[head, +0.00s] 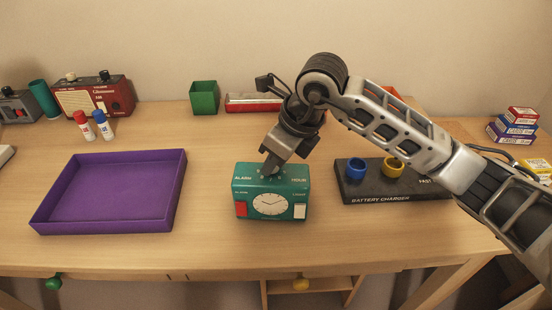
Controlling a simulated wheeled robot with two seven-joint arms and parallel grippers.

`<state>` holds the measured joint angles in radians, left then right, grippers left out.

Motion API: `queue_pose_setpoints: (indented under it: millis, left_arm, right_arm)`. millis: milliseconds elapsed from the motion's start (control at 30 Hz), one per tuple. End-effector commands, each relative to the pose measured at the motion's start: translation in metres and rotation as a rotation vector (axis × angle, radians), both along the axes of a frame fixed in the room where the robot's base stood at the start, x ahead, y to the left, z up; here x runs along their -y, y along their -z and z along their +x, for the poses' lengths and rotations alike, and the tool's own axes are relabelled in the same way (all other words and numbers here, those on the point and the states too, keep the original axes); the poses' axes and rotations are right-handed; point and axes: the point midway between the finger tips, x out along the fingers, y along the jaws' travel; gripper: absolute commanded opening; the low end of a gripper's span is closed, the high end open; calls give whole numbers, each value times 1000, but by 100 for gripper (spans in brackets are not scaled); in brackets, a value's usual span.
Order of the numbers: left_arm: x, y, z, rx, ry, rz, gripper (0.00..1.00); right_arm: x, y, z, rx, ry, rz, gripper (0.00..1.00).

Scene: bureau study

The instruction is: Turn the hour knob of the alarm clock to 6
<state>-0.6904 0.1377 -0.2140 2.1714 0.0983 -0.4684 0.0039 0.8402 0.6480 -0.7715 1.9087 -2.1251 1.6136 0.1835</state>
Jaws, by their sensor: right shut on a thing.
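The teal alarm clock (270,193) stands upright on the desk in the middle of the head view. Its front has a white dial with hands, a red patch at the left and a white patch at the right. My right gripper (270,170) comes down from above onto the clock's top and is shut on a small knob there. The gripper's fingers hide most of that knob, so its setting cannot be read. Lettering shows on the top edge, including "ALARM", but is too small to read fully. My left gripper is not in view.
A purple tray (173,200) lies at the left. A black battery charger (390,193) with blue and yellow round parts is at the right, under my right arm. Glue-like bottles (84,125), a red radio (112,100) and a green cup (204,98) stand behind.

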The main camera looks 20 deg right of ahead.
Motion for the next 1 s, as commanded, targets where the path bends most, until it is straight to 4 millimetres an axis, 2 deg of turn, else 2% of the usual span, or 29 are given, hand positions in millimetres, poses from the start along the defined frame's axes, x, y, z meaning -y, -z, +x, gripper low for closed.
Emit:
queue_pose_setpoints:
  millis: [400, 900, 933, 1000]
  left_arm:
    - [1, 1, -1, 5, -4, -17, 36]
    - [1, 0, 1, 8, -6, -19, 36]
    - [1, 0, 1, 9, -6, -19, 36]
    - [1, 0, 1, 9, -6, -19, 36]
  right_arm:
    - [-2, -1, -1, 2, 183, 1, 3]
    - [-2, -1, -1, 2, 206, 2, 3]
    - [-2, -1, -1, 2, 206, 2, 28]
    - [-2, -1, 0, 3, 205, 1, 48]
